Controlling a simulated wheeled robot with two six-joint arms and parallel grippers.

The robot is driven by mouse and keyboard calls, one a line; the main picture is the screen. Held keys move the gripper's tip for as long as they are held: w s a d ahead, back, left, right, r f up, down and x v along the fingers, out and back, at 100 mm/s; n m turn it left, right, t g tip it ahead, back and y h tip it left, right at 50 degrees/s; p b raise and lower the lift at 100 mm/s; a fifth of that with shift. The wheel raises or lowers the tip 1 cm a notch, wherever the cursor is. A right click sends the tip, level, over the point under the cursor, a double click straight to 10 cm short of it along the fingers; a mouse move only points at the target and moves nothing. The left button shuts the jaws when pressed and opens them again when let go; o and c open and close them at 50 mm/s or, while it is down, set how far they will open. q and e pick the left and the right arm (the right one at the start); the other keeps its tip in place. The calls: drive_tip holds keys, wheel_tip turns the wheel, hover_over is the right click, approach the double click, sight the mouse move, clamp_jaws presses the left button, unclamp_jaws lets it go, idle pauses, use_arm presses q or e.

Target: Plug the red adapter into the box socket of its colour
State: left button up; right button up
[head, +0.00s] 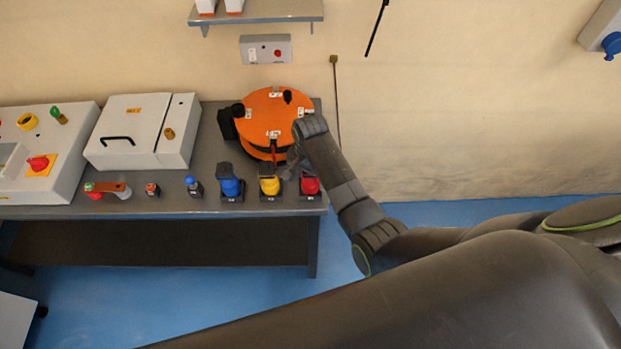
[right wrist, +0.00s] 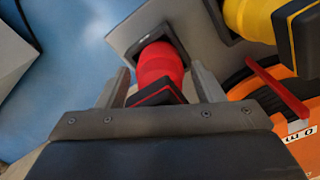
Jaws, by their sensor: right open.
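The red adapter (head: 310,185) stands in a dark square holder at the right front end of the grey bench. In the right wrist view the red adapter (right wrist: 160,66) shows between the two fingers, with its dark, red-edged cap towards me. My right gripper (head: 291,170) is beside the adapter near the bench's right end. In the wrist view my right gripper (right wrist: 161,88) is open, one finger on each side of the adapter, and contact cannot be made out. No red box socket can be clearly identified. My left gripper is not in view.
A yellow adapter (head: 269,184) and a blue adapter (head: 229,185) stand left of the red one. An orange drum (head: 262,108) sits close behind. A grey control box (head: 265,49) is on the wall. A blue socket (head: 611,44) shows at the upper right.

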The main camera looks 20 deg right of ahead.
idle(0.4)
drive_tip(key=shift+p, duration=0.5)
drive_tip(key=shift+c, duration=0.4)
drive_tip(key=c, duration=0.8)
drive_tip(key=shift+r, duration=0.1)
drive_tip(key=shift+r+p, duration=0.35)
drive_tip(key=shift+r, duration=0.45)
drive_tip(key=shift+r, duration=0.2)
drive_tip(key=shift+r, duration=0.5)
